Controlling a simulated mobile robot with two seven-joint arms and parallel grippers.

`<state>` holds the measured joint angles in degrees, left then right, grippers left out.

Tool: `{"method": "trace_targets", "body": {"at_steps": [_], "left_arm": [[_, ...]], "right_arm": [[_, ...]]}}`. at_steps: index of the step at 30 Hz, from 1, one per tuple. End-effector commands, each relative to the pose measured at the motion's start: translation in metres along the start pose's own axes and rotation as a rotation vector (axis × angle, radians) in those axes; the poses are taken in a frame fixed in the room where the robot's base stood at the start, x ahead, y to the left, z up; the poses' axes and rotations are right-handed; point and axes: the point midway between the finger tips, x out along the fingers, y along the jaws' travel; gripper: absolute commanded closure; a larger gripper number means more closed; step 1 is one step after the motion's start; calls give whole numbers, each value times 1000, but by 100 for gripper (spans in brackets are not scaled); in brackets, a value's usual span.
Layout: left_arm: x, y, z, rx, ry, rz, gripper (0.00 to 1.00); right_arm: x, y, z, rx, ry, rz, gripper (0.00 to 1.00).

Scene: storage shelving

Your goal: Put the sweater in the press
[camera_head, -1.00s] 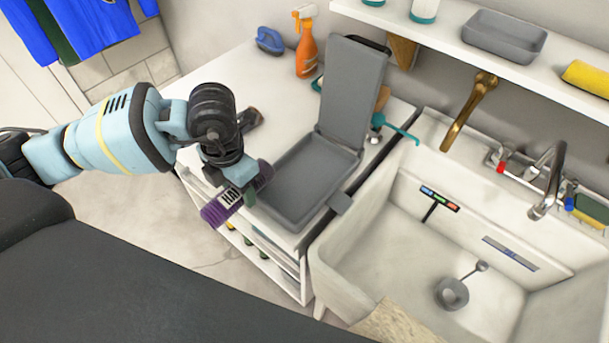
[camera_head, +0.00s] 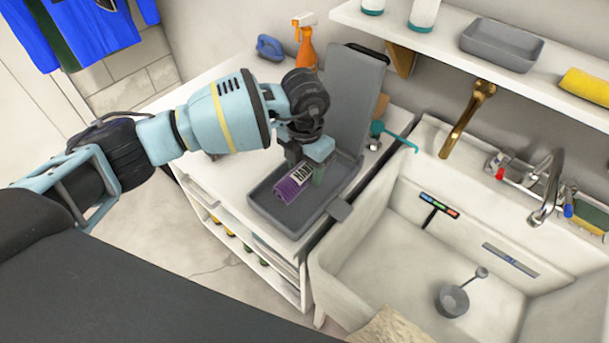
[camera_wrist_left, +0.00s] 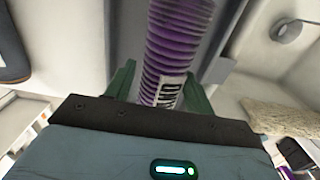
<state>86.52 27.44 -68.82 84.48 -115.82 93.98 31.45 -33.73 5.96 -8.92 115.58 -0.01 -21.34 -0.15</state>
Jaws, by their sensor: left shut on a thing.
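The sweater is a purple ribbed roll (camera_head: 292,185) with a white lettered label. My left gripper (camera_head: 316,172) is shut on it and holds it over the tray of the press. The left wrist view also shows the sweater (camera_wrist_left: 180,40) between the green fingers of my left gripper (camera_wrist_left: 160,92). The press is a grey shallow tray (camera_head: 318,207) on the white counter, with its grey lid (camera_head: 357,95) standing open at the back. I cannot tell whether the sweater touches the tray floor. My right gripper is not in view.
A white sink (camera_head: 400,270) lies right of the press. A teal-handled tool (camera_head: 395,133) and an orange spray bottle (camera_head: 307,50) stand near the lid. A wall shelf (camera_head: 480,62) runs above the sink. Blue garments (camera_head: 90,30) hang at the upper left.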

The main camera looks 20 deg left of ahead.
Motion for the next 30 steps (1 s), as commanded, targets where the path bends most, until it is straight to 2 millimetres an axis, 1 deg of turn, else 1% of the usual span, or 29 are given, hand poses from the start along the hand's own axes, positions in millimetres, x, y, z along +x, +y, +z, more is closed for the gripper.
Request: {"method": "trace_targets", "body": {"at_steps": [2, 5, 12, 20, 24, 25, 29, 30], "left_arm": [[0, 0, 0, 0, -2, 0, 78], [5, 0, 0, 0, 0, 0, 78], [33, 0, 0, 0, 1, -1, 78], [34, 0, 0, 0, -2, 0, 78], [38, 0, 0, 0, -1, 0, 78], [39, 0, 0, 0, 0, 0, 44], [38, 0, 0, 0, 0, 0, 27], [38, 0, 0, 0, 0, 0, 25]], "right_arm": [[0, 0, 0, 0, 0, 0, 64], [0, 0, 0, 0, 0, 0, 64], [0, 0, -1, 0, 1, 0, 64], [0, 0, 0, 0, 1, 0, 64], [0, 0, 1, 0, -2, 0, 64], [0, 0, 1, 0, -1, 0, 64], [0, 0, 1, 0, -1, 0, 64], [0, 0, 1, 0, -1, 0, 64]]}}
